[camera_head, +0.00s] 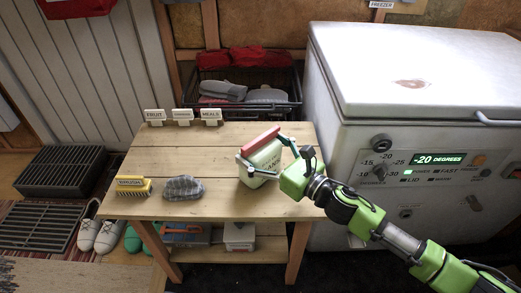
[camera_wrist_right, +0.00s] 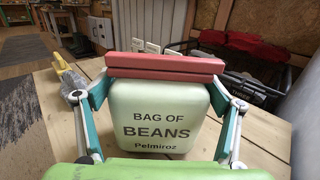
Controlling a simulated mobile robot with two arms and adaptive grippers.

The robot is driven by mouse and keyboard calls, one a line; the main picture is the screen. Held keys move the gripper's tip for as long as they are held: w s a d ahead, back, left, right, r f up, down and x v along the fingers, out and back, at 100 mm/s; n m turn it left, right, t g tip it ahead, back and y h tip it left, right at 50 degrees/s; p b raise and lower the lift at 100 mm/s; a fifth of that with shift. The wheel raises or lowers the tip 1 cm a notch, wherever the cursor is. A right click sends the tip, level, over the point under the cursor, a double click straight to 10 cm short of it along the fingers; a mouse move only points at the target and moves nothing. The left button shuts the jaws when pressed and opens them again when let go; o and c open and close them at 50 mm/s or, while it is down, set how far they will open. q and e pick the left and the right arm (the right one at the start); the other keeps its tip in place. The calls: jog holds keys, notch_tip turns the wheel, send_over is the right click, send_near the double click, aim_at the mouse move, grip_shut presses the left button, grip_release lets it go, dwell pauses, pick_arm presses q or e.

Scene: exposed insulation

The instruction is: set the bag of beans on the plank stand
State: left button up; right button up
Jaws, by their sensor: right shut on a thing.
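The bag of beans (camera_head: 262,163) is a pale green block with a red top strip, at the right part of the wooden plank stand (camera_head: 195,211). In the right wrist view the bag (camera_wrist_right: 160,113) faces me with its lettering "BAG OF BEANS" upright. My right gripper (camera_head: 268,160) is shut on the bag, its teal fingers along both sides. In the head view the bag looks tilted, and I cannot tell whether its base touches the planks. My left gripper is not in view.
On the stand are a yellow brush (camera_head: 133,186), a grey stone-like lump (camera_head: 183,188) and small labels (camera_head: 183,116) at the back. A white freezer (camera_head: 410,75) stands close on the right. A wire basket (camera_head: 248,92) with cloths is behind.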

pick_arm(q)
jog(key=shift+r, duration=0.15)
pick_arm(e)
jog(key=shift+r, duration=0.1)
jog(key=o, duration=1.6)
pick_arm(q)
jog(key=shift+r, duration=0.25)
pick_arm(e)
jog(key=v, duration=0.7)
jog(key=shift+s+d, duration=0.1)
jog(key=shift+s, duration=0.05)
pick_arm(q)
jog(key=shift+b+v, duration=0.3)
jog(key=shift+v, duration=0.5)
pick_arm(e)
jog(key=v, duration=0.4)
jog(key=shift+s+d, duration=0.2)
